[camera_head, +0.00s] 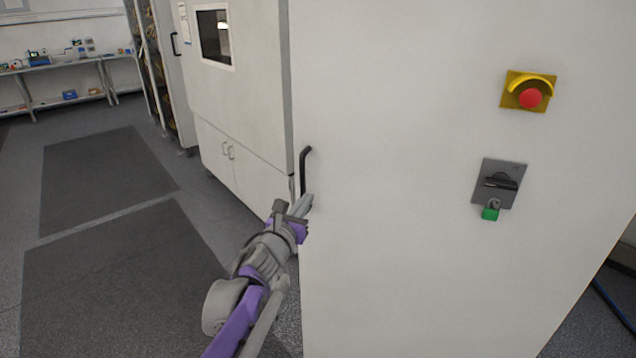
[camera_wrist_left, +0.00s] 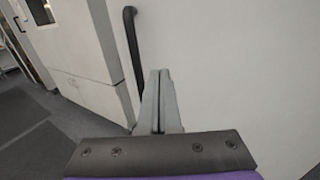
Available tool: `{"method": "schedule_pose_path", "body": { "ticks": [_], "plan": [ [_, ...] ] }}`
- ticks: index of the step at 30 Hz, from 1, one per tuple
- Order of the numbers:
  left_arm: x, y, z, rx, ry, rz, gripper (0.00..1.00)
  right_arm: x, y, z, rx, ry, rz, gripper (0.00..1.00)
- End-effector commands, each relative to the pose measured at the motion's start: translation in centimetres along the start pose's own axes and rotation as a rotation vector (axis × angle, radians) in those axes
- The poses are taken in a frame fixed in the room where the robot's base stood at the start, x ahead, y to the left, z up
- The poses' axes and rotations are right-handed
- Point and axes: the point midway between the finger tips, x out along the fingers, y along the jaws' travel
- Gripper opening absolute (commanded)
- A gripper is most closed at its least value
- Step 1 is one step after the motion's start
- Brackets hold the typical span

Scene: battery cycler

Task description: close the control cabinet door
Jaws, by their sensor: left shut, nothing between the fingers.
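The control cabinet door (camera_head: 400,200) is a large light-grey panel filling the middle and right of the head view. Its black bar handle (camera_head: 304,170) stands upright near the panel's left edge; it also shows in the left wrist view (camera_wrist_left: 132,45). My left gripper (camera_head: 305,202) is shut and empty, its fingertips just below and beside the handle, in front of the panel. In the left wrist view the closed fingers (camera_wrist_left: 159,80) point at the panel, right of the handle. Whether they touch the panel I cannot tell. My right gripper is out of view.
A red emergency button (camera_head: 530,97) on a yellow plate and a grey rotary switch (camera_head: 499,183) with a green tag sit on the panel. A white cabinet with a window (camera_head: 214,36) stands behind left. Floor mats (camera_head: 105,175) lie clear at left; shelves (camera_head: 62,65) stand farther back.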

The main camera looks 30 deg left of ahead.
Motion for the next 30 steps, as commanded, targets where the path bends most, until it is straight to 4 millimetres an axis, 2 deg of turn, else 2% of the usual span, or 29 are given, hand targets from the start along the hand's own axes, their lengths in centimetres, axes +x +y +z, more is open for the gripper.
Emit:
{"method": "schedule_pose_path", "body": {
  "ticks": [1,6,13,18,30],
  "plan": [
    [1.2,0.0,0.0,0.0,0.0,0.0,0.0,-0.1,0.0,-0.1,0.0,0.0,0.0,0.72],
    [4.8,0.0,0.1,-0.001,0.0,0.0,0.0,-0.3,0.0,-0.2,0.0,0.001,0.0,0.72],
    [8.2,0.1,0.1,0.0,0.0,0.001,0.0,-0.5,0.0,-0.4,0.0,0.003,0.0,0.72],
    [9.3,0.1,0.0,0.001,0.001,0.002,0.0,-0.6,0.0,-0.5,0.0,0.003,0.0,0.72],
    [9.4,0.1,0.0,0.0,0.001,0.001,0.0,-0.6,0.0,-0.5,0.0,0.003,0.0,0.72]
  ]
}}
